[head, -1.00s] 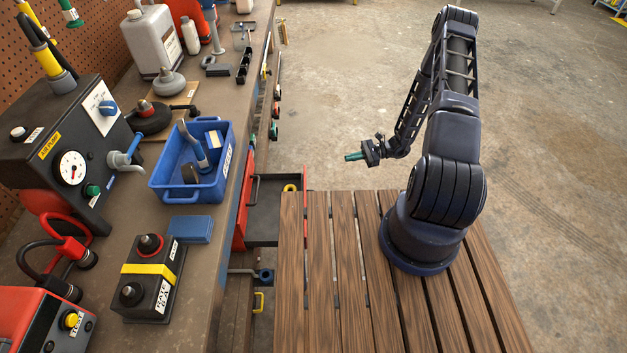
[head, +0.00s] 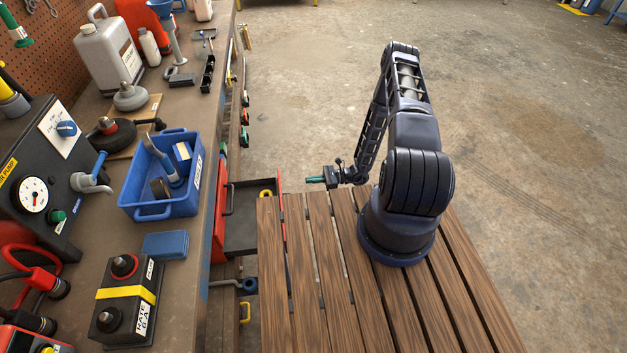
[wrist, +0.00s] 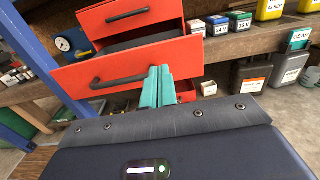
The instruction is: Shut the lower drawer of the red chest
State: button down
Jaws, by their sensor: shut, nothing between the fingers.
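The red chest (wrist: 185,89) stands under the workbench. Its lower drawer (wrist: 130,64) is pulled out, with a dark bar handle on the red front and a dark interior. In the head view the open lower drawer (head: 251,220) juts out from beneath the bench, partly hidden by the wooden deck. An upper red drawer (wrist: 150,14) with its own handle shows above it in the wrist view. My gripper (wrist: 158,84) has its teal fingers together and empty, in front of the right half of the lower drawer's front. In the head view my gripper (head: 314,180) is right of the drawer; contact is not visible.
The workbench (head: 185,260) on the left carries a blue bin (head: 150,211), a pump and other tools. A blue post (wrist: 40,75) stands left of the chest. Boxes (wrist: 250,77) and canisters sit on shelves to its right. Open concrete floor lies right and behind.

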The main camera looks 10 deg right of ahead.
jog(key=a, duration=1)
jog(key=shift+a, duration=0.15)
jog(key=a, duration=1.9)
jog(key=shift+d, duration=0.15)
